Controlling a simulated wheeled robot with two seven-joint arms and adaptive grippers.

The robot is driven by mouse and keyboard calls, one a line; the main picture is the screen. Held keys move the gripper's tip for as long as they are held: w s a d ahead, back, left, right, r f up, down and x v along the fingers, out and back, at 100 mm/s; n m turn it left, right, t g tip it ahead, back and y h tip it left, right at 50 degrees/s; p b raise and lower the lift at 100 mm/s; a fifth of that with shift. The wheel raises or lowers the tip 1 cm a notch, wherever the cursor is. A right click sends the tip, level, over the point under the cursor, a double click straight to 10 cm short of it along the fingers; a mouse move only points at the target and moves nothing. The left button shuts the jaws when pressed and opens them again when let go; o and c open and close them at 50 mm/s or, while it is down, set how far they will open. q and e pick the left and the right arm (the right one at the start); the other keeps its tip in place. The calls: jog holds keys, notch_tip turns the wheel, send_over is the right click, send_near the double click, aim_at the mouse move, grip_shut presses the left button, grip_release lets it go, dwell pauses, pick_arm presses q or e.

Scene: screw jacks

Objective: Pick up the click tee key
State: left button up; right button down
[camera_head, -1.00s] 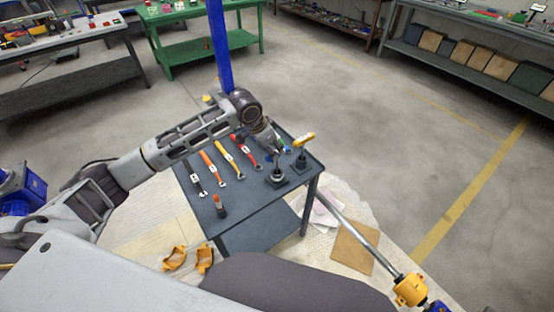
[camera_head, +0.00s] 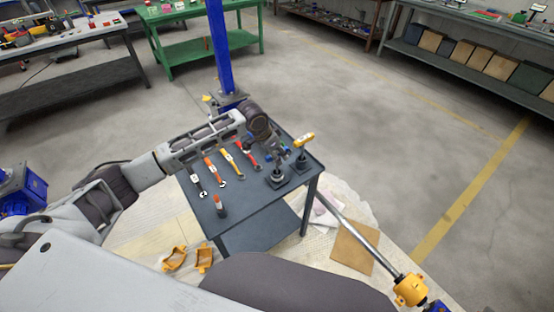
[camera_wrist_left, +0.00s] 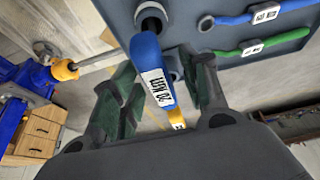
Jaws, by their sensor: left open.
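A blue bar handle with a white label reading roughly "20 N" (camera_wrist_left: 153,70) lies between the fingers of my left gripper (camera_wrist_left: 158,62) in the left wrist view. It looks like the tee key's handle. My left gripper is open, one finger on each side; contact cannot be told. In the head view, my left gripper (camera_head: 283,152) is over the near black stand (camera_head: 278,178), and largely hides the key there. A second key with a yellow handle (camera_head: 304,139) stands upright in the farther stand (camera_head: 302,162). My right gripper is not in view.
Several wrenches lie in a row on the dark table (camera_head: 245,200), including an orange one (camera_head: 210,164). A blue post (camera_head: 220,50) rises behind. A long metal bar (camera_head: 350,228) runs along the right.

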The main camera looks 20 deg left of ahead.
pick_arm(q)
jog(key=shift+d+f, duration=0.1)
jog(key=shift+f, duration=0.1)
dwell(0.3)
grip_shut()
